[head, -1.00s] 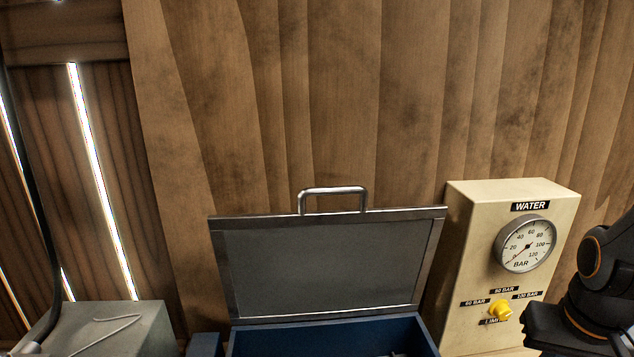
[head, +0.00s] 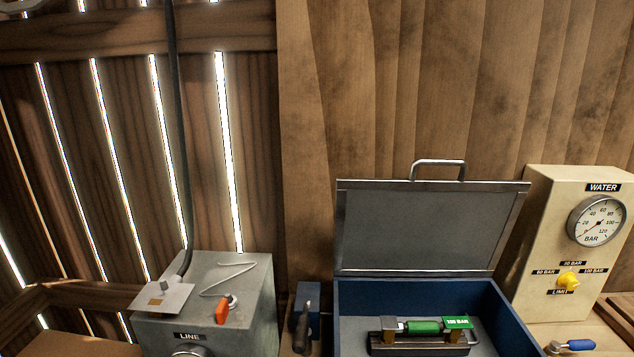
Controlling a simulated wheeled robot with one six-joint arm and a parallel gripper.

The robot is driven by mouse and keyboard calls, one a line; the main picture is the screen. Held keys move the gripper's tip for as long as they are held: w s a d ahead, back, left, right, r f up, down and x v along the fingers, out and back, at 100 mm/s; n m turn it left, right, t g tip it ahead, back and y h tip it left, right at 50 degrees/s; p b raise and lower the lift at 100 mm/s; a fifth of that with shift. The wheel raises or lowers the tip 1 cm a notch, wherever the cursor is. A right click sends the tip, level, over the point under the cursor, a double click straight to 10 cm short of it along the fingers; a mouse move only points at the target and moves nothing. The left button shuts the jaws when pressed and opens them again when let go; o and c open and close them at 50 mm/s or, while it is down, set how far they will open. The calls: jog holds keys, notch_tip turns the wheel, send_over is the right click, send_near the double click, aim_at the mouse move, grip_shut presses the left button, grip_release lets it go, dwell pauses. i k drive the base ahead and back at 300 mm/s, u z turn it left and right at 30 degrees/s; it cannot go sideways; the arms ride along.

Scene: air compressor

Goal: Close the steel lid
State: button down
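The steel lid (head: 430,228) stands open, roughly upright at the back of a blue box (head: 505,315). It has a grey panel, a bright metal frame and a metal bar handle (head: 438,163) on its top edge. Inside the open box lies a dark device with a green cylinder and a green tag reading "120 BAR" or similar (head: 457,322). My gripper is not in view.
A cream WATER panel (head: 540,215) with a gauge and yellow knob (head: 568,280) stands right of the box. A blue-handled valve (head: 580,345) is at bottom right. A grey LINE box (head: 255,300) with an orange switch and a small blue block with a black handle (head: 303,325) are left.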

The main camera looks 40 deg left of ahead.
aim_at(411, 226)
jog(key=k, duration=0.35)
jog(key=u, duration=0.75)
